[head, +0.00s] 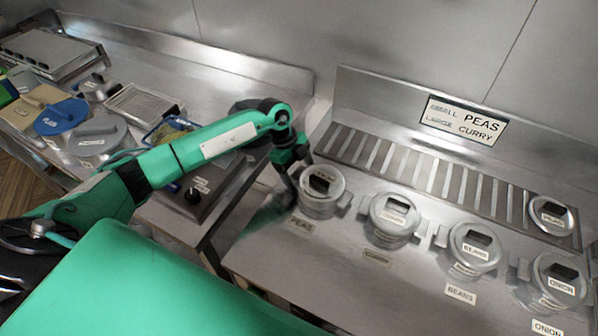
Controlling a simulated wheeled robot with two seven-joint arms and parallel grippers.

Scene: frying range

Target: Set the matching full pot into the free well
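A row of lidded steel pots stands on the counter at the right. From left to right they are the peas pot (320,207), curry pot (390,236), beans pot (465,268) and onion pot (548,301), each with a name card in front. A smaller round lidded vessel (552,215) sits at the right end of the slotted strip; its label is too small to read. My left gripper (289,186) is low at the left side of the peas pot; its fingers are partly hidden, and contact is unclear. I cannot make out a free well. My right gripper is out of view.
A wall sign (463,121) reads "small peas, large curry". The slotted strip (410,167) runs behind the pots. A blue lid (60,115), a grey lid (97,140) and a ridged tray (140,104) lie on the left counter. A gap separates the two counters.

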